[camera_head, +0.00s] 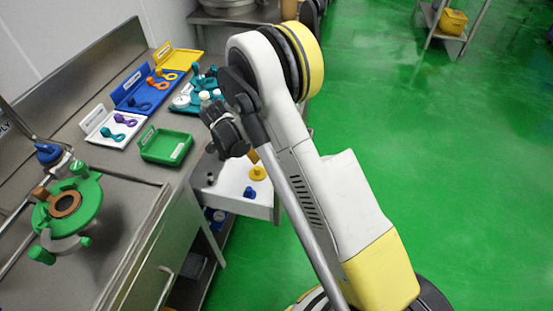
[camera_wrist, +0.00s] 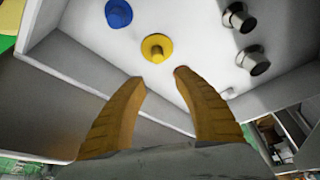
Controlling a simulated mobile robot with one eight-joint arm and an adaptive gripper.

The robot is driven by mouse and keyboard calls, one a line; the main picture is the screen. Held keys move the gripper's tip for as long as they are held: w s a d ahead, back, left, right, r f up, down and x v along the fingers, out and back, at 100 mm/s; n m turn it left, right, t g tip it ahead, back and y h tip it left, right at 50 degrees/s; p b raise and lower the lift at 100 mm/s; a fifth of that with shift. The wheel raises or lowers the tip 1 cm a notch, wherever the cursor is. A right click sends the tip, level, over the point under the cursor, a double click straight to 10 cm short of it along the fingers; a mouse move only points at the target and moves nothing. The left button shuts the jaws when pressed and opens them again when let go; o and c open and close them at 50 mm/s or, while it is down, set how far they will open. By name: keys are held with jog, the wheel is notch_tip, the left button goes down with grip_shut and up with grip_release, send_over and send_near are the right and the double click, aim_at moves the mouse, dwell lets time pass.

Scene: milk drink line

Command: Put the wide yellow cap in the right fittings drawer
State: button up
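The wide yellow cap (camera_wrist: 156,48) has a broad round flange and a raised knob. It rests on the white floor of an open, shallow drawer-like tray (camera_head: 262,205), and it also shows in the head view (camera_head: 258,174). I cannot tell which drawer this is. My gripper (camera_wrist: 160,80) is open and empty in the wrist view, with its two yellow fingers spread and their tips just short of the cap. In the head view my gripper (camera_head: 251,156) is mostly hidden behind my wrist, just above the cap.
A blue cap (camera_wrist: 118,13) and metal fittings (camera_wrist: 253,59) stand near the yellow cap. A green tray (camera_head: 166,147), white tray (camera_head: 113,128) and blue tray (camera_head: 147,92) sit on the steel counter. A green clamp-like fixture (camera_head: 66,206) is at left.

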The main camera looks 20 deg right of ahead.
jog(key=s+d+r+n+t+y, duration=0.1)
jog(key=s+r+n, duration=0.35)
jog(key=r, duration=0.75)
jog(key=s+d+r+n+t+y, duration=0.1)
jog(key=s+r+n+t, duration=0.1)
jog(key=s+r, duration=0.75)
jog(key=s+r+n+t+y, duration=0.1)
jog(key=s+r+n, duration=0.2)
jog(key=s, duration=0.4)
jog(key=s+r+n+t, duration=0.1)
jog(key=s+r+n, duration=0.2)
jog(key=s, duration=0.5)
jog(key=shift+d+r+n+t+y, duration=0.3)
jog(key=shift+r+n+y, duration=0.05)
jog(key=shift+n+y, duration=0.1)
